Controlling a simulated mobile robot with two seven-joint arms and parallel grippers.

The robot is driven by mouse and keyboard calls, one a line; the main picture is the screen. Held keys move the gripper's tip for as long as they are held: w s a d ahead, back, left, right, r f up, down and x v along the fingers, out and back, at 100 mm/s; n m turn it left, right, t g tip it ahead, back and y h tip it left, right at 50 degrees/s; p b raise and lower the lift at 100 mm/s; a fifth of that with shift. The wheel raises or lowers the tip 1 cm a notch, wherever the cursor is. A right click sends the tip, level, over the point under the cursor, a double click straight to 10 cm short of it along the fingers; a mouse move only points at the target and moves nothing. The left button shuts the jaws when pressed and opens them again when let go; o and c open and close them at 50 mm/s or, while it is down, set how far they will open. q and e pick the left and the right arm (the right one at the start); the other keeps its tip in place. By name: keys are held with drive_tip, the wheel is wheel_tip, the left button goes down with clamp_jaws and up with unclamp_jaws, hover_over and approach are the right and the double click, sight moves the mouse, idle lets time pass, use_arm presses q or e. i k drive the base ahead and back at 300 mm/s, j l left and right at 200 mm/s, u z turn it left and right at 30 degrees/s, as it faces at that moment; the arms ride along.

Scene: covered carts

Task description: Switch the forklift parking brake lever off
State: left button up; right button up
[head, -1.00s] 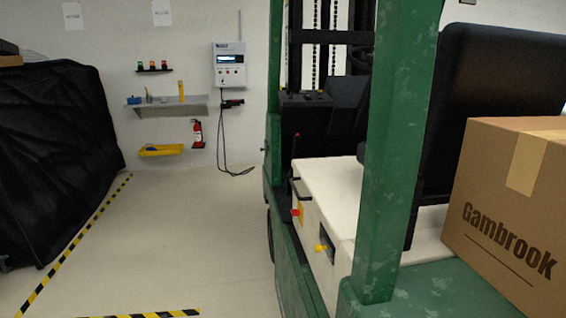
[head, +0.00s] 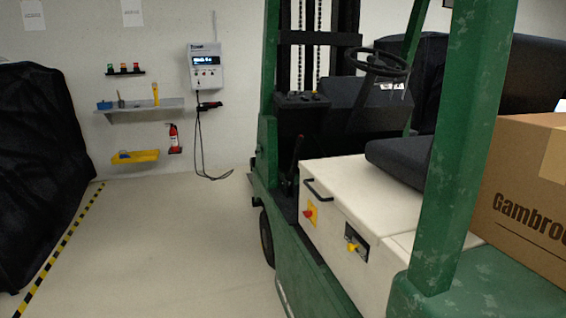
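The green forklift (head: 437,205) stands at the right with a cream side body (head: 330,215). An upright, slim dark lever (head: 297,152) with a reddish tint rises by the front of the cream body, below the dash; it looks like the parking brake lever, but I cannot read any label. A yellow-handled control (head: 352,247) sits in a dark recess on the cream side. A red knob on a yellow plate (head: 309,214) is ahead of it, below a black grab handle (head: 318,190). Neither of my grippers is in view.
A cardboard box (head: 520,200) sits on the forklift's rear at right. A black-covered cart (head: 40,160) stands at left behind yellow-black floor tape (head: 60,250). The floor (head: 180,240) between them is clear. A charger box (head: 205,65) hangs on the back wall.

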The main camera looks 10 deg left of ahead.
sight(290, 178)
drive_tip(key=i+j, duration=0.1)
drive_tip(key=j, duration=0.35)
drive_tip(key=i+j, duration=0.15)
drive_tip(key=j, duration=0.25)
drive_tip(key=i+j, duration=0.1)
drive_tip(key=j, duration=0.35)
drive_tip(key=i+u, duration=0.2)
drive_tip(key=i, duration=0.35)
drive_tip(key=i+u, duration=0.2)
drive_tip(key=i, duration=0.4)
drive_tip(key=i+l+u, duration=0.2)
drive_tip(key=i, duration=0.35)
drive_tip(key=i+l+u, duration=0.2)
drive_tip(key=i, duration=0.35)
drive_tip(key=j, duration=0.1)
